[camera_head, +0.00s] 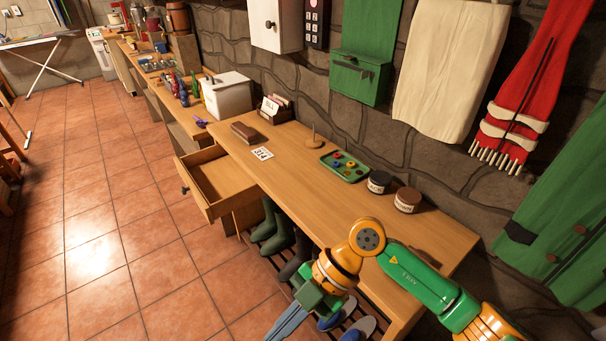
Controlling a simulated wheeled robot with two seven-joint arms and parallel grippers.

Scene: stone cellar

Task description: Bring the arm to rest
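My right arm (425,278), green and orange, comes in from the lower right. It reaches over the front right part of the wooden desk (315,208) and bends down at an orange elbow-like joint. My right gripper (286,324) points down and left, in front of the desk edge. Its grey-blue fingers run to the bottom edge of the picture, so their tips and the gap between them cannot be made out. No held object shows. My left gripper is not in view.
An open, empty drawer (217,182) sticks out from the desk. A green tray (345,167) with small coloured pieces, two jars (407,200) and a card (262,154) are on the desk. Boots (275,230) and shoes (362,328) stand below. Tiled floor (110,250) is clear at left.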

